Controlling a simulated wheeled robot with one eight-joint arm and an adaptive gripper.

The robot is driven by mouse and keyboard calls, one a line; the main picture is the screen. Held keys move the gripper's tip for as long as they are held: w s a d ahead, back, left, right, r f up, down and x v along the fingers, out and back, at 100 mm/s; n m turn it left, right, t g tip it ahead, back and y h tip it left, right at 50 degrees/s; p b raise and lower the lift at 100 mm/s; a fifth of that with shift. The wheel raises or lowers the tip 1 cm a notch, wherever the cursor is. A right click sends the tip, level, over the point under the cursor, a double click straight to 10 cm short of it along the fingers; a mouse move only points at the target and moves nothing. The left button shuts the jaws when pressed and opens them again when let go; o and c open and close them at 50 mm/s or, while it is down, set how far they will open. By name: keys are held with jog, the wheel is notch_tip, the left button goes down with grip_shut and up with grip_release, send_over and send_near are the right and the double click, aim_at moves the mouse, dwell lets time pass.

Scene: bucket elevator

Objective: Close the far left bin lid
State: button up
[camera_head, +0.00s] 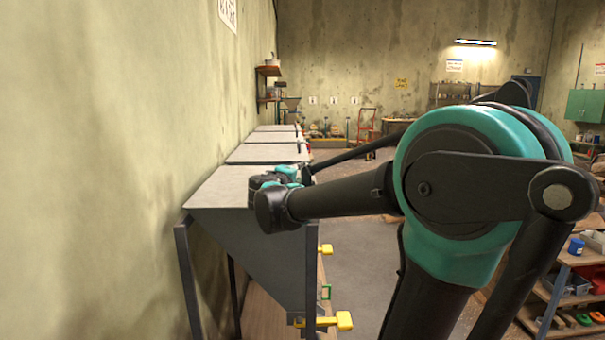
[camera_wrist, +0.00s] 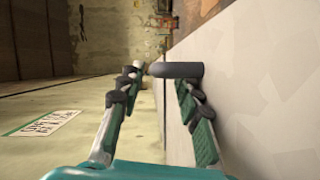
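Several grey bins stand in a row along the left wall. The nearest bin's lid (camera_head: 222,187) lies flat across its top, as do a middle lid (camera_head: 262,153) and a farther lid (camera_head: 272,137). I cannot tell which one the task names. My gripper (camera_head: 276,180) is at the right edge of the nearest lid, partly hidden by my arm. In the wrist view, my gripper (camera_wrist: 160,82) has its fingers apart. A dark grey bar, seemingly a handle (camera_wrist: 178,69), crosses at the right fingertip, beside a pale flat surface (camera_wrist: 255,90). Contact is unclear.
The concrete wall (camera_head: 130,170) runs close along the left of the bins. Yellow handles (camera_head: 343,320) stick out low on the nearest bin's stand. A shelf with coloured items (camera_head: 575,290) stands at the right. Open floor (camera_head: 360,255) lies right of the bins.

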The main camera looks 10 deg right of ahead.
jog(key=v, duration=0.9)
